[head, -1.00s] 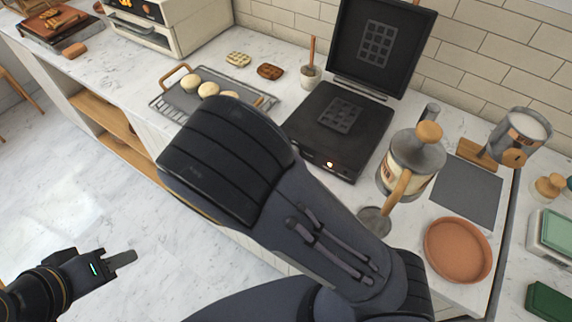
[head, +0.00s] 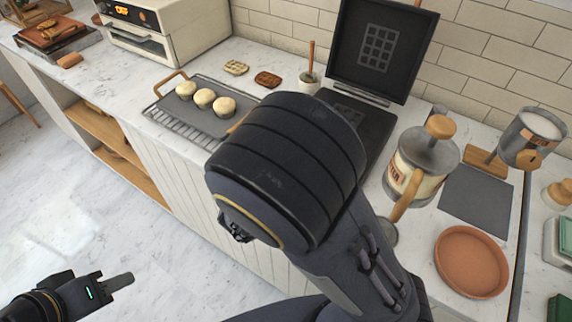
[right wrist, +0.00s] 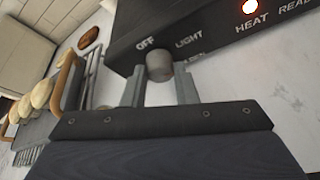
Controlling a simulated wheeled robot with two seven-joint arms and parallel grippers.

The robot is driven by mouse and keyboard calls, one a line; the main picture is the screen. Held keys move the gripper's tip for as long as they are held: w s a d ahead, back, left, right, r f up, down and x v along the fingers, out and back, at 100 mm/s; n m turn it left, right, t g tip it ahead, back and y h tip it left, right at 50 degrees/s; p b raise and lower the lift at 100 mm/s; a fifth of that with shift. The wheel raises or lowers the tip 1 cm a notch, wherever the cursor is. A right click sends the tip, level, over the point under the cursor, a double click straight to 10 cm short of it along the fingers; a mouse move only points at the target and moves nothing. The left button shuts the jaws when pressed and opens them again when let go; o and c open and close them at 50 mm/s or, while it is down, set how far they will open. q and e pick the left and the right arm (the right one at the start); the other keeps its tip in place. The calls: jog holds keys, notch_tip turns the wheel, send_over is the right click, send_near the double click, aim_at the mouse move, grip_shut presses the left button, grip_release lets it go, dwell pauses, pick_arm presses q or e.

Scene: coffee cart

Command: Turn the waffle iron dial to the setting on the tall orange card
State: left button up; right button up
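The waffle iron (head: 376,52) stands with its lid up; in the head view my right arm covers most of its base and its front panel. In the right wrist view the grey dial (right wrist: 159,66) is on the dark front panel, with OFF and LIGHT printed above it and another label partly hidden. My right gripper (right wrist: 160,84) is open, its two fingertips on either side of the dial with little room; I cannot tell whether they touch it. My left gripper (head: 120,282) is low at the left over the floor, seen side-on. I see no tall orange card.
A tray of buns (head: 185,112) lies left of the iron. A cup with a brush (head: 309,80) stands behind.

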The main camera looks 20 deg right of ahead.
jog(key=o, duration=0.4)
jog(key=shift+v, duration=3.9)
